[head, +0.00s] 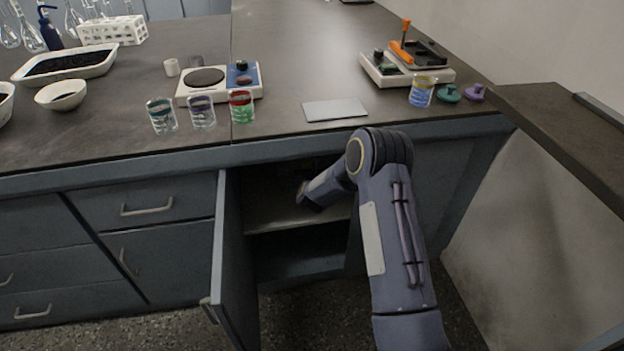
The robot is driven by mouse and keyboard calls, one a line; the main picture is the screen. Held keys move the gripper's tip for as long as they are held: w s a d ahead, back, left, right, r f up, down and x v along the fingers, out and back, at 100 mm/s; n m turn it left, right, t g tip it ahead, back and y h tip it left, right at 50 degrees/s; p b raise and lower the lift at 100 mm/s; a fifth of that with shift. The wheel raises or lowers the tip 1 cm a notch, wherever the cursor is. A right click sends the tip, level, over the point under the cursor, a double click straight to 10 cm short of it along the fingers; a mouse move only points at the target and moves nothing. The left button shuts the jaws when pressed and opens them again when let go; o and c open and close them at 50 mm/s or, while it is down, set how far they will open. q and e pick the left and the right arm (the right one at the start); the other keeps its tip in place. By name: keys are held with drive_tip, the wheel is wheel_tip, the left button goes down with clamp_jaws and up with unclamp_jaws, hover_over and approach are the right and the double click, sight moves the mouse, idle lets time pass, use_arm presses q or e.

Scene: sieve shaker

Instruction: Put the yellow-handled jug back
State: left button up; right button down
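I see no jug with a yellow handle in the head view. My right arm comes in from the bottom right and reaches into the open cabinet (290,212) under the bench. Its far end, with the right gripper (304,190), is in the dark above the cabinet shelf. The fingers are too dark and hidden to show whether they are open or hold anything. The cabinet door (234,265) stands swung open at the left of the opening. My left gripper is out of view.
Beakers with teal (161,115), purple (201,110) and red (241,106) rims stand near the bench's front edge. A yellow-rimmed beaker (422,92) stands at right.

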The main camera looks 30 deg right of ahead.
wheel_tip(320, 180, down, 4)
drive_tip(key=shift+r+b, duration=0.2)
drive_tip(key=shift+b, duration=0.25)
drive_tip(key=c, duration=1.5)
unclamp_jaws()
drive_tip(key=shift+r, duration=0.1)
drive_tip(key=s+a+r+n+g+y+p, duration=0.1)
drive_tip(key=s+a+r+n+y, duration=0.4)
drive_tip(key=s+r+n, duration=0.65)
drive_tip(key=s+a+r+n+g+y+p, duration=0.1)
drive_tip(key=s+a+r+n+y, duration=0.2)
drive_tip(key=s+a+r+n, duration=0.55)
drive_tip(key=s+r+n+g, duration=0.1)
drive_tip(key=s+n, duration=0.5)
drive_tip(key=s, duration=0.2)
drive_tip(key=s+a+r+n+g+y, duration=0.1)
drive_tip(key=s+n+g, duration=0.1)
drive_tip(key=s+n, duration=0.5)
drive_tip(key=s+r+n+g, duration=0.1)
drive_tip(key=s+n, duration=0.5)
drive_tip(key=s, duration=0.5)
drive_tip(key=shift+s+a+r+n+g+y, duration=0.15)
drive_tip(key=shift+a+n+g+y, duration=0.15)
drive_tip(key=shift+a+g, duration=0.1)
